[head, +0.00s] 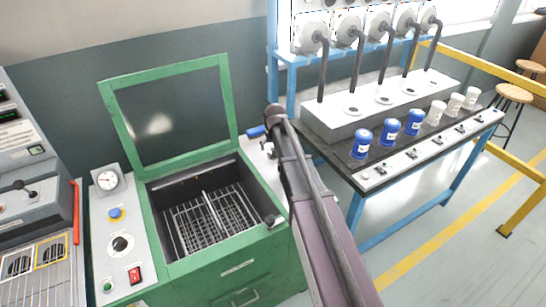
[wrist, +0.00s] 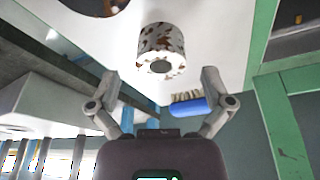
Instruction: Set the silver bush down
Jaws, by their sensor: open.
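The silver bush (wrist: 160,42) is a short cylinder with brown rust-like patches and a dark hole in its end. In the wrist view it rests on a white surface (wrist: 212,30), just beyond my fingertips. My gripper (wrist: 160,84) is open, with one finger on each side below the bush and an empty gap between them. I see no finger touching the bush. In the head view my arm hides the gripper, and I cannot make out the bush clearly.
A blue-handled brush (wrist: 188,104) is close to my right finger; its handle also shows in the head view (head: 256,131). The open green-framed washer (head: 168,88) with a wire basket stands left. The blower bench (head: 372,172) with blue and white cups stands right.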

